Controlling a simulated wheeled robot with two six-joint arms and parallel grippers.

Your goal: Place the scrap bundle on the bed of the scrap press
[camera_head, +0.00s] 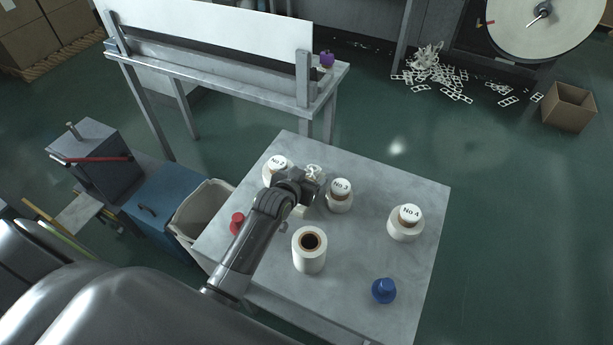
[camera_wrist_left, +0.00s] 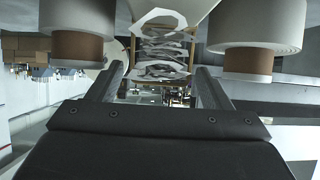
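The scrap bundle (camera_head: 314,170) is a small stack of white looped scrap on the metal table, between the rolls marked No 2 and No 3, partly hidden by my left gripper. In the left wrist view the bundle (camera_wrist_left: 160,48) shows as stacked white loops ahead of and between the fingertips, with gaps on both sides. My left gripper (camera_head: 310,183) is open; its spread fingers also show in the left wrist view (camera_wrist_left: 157,80). A grey machine with a red bar (camera_head: 98,160) at the left looks like the scrap press; its bed is not clear. My right gripper is not in view.
Rolls No 2 (camera_head: 277,167), No 3 (camera_head: 340,195) and No 4 (camera_head: 406,222), an unmarked roll (camera_head: 309,252), a red item (camera_head: 237,222) and a blue item (camera_head: 384,290) stand on the table (camera_head: 370,170). A bin (camera_head: 200,212) and blue cabinet (camera_head: 160,200) are left of it.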

